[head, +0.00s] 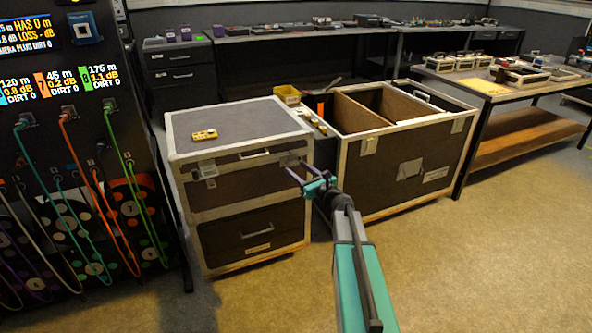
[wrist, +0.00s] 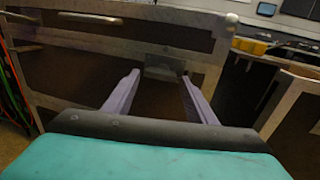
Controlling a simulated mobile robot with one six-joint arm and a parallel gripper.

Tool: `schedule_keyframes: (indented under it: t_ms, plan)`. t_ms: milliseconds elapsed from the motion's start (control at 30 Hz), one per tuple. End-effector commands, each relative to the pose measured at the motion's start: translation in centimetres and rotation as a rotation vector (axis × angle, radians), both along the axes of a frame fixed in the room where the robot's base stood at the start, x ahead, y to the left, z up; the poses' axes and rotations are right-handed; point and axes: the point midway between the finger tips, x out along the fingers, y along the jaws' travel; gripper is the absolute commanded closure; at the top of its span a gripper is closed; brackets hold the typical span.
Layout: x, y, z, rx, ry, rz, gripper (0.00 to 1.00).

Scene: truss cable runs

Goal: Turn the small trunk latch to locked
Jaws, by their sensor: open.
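The small trunk (head: 250,215) is dark with metal edges, and its lid is down. One latch (head: 208,170) is on the left of its front. A second latch (head: 290,160) is at the right, just beyond my fingertips. In the wrist view this right latch (wrist: 164,67) is a grey metal plate between and ahead of my fingers. My gripper (head: 295,168) is open and empty, in front of the trunk's upper right corner; its two pale purple fingers also show in the wrist view (wrist: 160,76). I cannot tell how the right latch is turned or whether my fingers touch it.
A yellow device (head: 204,135) lies on the small trunk's lid. A larger open trunk (head: 410,165) stands close on the right. A rack with coloured cables (head: 75,180) stands at the left. A workbench (head: 510,88) is at the right. The floor in front is clear.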

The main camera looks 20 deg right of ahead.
Motion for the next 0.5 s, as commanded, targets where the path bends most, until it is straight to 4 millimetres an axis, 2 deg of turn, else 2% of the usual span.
schedule_keyframes:
  t_ms: [200, 500]
  plan:
    - [1.6, 0.2, 0.0, 0.0, 0.0, 0.0, 0.49]
    - [1.9, 0.3, 0.0, 0.0, 0.0, -0.001, 0.49]
